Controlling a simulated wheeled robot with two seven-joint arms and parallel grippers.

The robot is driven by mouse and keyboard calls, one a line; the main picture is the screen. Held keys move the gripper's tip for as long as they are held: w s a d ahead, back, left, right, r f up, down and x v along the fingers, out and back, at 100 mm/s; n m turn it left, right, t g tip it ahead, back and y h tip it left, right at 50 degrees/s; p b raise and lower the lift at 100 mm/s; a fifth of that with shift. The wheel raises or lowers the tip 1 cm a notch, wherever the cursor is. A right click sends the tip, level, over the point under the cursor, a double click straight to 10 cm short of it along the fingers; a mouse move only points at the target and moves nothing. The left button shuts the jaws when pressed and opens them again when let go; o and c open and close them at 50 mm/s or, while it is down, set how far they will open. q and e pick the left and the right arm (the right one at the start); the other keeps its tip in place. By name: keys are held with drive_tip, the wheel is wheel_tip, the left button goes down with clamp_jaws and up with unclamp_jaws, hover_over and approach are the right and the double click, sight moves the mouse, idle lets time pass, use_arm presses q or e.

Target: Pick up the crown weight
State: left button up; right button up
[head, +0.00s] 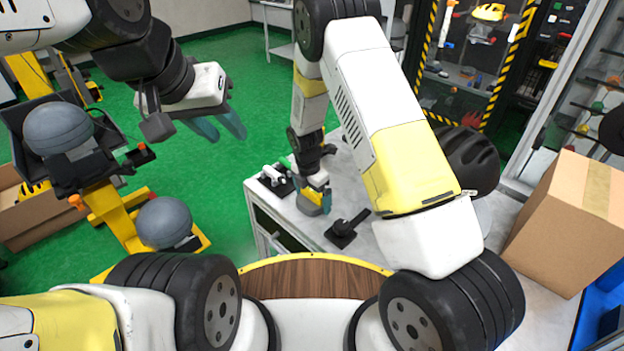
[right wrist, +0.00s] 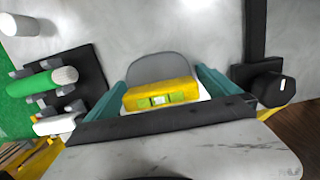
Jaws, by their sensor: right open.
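A yellow block with green squares and a grey rounded plate behind it, which I take to be the crown weight (right wrist: 160,94), stands on the pale worktop in the right wrist view. It also shows small in the head view as a grey and yellow piece (head: 309,207). My right gripper (right wrist: 165,88) is open, with one teal finger on each side of it; I cannot tell whether they touch it. In the head view my right gripper (head: 318,196) points down at the worktop. My left gripper (head: 229,135) is open and empty above the green floor.
A black fixture with a green cylinder (right wrist: 45,82) stands left of the weight. A black holder with a lever (head: 342,234) stands to its right. A cardboard box (head: 565,222) is at far right. Grey domes (head: 164,222) on yellow stands are at left.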

drive_tip(key=shift+c, duration=0.4)
drive_tip(key=c, duration=1.8)
drive_tip(key=shift+r, duration=0.1)
drive_tip(key=shift+r, duration=0.1)
